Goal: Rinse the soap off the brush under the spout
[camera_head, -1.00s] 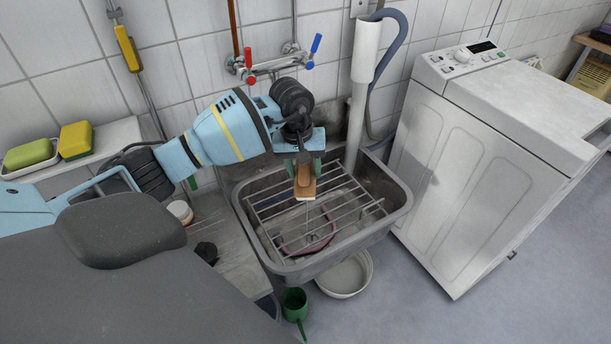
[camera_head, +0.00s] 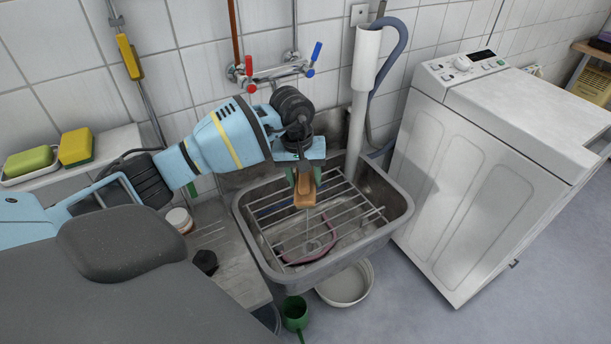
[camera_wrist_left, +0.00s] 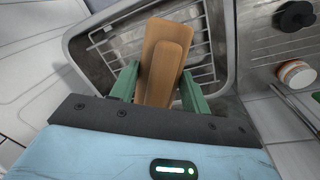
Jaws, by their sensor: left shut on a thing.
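My left gripper (camera_head: 305,179) is shut on the brush (camera_head: 305,194), a tan wooden block, and holds it over the sink (camera_head: 259,262). In the left wrist view the brush (camera_wrist_left: 160,62) lies between the green fingers (camera_wrist_left: 158,88), its back toward the camera. Its bristles and any soap on them are hidden. The wall tap (camera_head: 280,73) has a red and a blue lever and stands behind my left arm. Its spout is hidden by the arm, and I cannot tell whether water runs. My right gripper is not in view.
A wire rack (camera_head: 345,226) spans the sink, with a pinkish loop below it. A grey standpipe (camera_head: 356,125) rises at the sink's back right. A washing machine (camera_head: 465,165) stands right. Sponge (camera_head: 76,147) and soap (camera_head: 29,161) are on the left ledge.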

